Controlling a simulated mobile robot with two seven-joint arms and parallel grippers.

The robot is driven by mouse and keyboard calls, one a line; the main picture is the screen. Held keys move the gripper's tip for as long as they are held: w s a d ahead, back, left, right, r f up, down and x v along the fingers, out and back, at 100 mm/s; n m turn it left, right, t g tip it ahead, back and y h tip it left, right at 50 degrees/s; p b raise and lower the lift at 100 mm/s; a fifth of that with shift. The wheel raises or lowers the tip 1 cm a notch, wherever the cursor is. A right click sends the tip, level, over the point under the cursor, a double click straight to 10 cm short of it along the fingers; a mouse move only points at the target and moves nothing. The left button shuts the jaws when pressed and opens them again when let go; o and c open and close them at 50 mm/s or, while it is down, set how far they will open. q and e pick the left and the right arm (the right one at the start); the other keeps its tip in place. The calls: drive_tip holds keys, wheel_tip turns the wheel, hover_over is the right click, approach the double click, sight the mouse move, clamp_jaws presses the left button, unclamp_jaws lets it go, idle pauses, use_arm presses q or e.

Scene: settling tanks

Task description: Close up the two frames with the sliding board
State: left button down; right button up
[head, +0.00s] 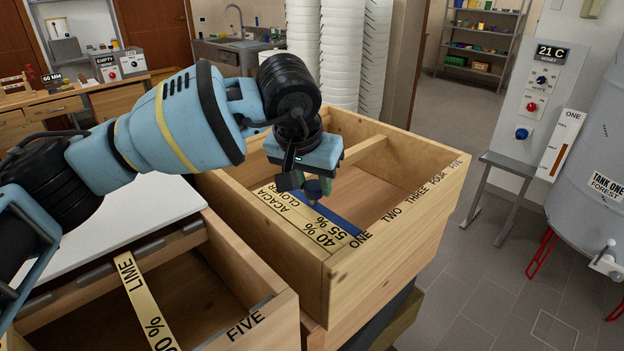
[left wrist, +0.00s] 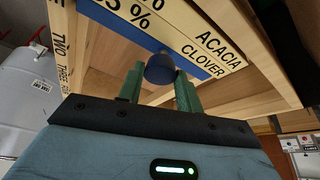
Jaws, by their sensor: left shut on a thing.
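A blue sliding board (head: 343,220) sits in the wooden box (head: 412,233), beside two cream-topped frames. The frame marked ACACIA 40 % (head: 301,219) lies toward the box's left wall. The frame marked CLOVER 55 % (head: 309,209) lies between it and the board. The three look close side by side; I cannot tell whether any thin gap remains. My left gripper (head: 313,188) is above the board. In the left wrist view, its green fingers (left wrist: 159,88) are shut on the board's round blue knob (left wrist: 160,68). My right gripper is out of view.
The box has slots marked ONE to FIVE; its space right of the board is mostly open, with a wooden bar (head: 364,152) farther back. A second box (head: 262,319) at front left holds a LIME frame (head: 143,300). A grey tank (head: 595,165) stands at right.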

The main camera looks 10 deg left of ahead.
use_arm(q)
drive_tip(key=shift+f, duration=0.1)
drive_tip(key=c, duration=1)
unclamp_jaws()
drive_tip(key=shift+o, duration=0.2)
drive_tip(key=v, duration=0.7)
drive_tip(key=shift+r, duration=0.45)
drive_tip(key=shift+s, duration=0.15)
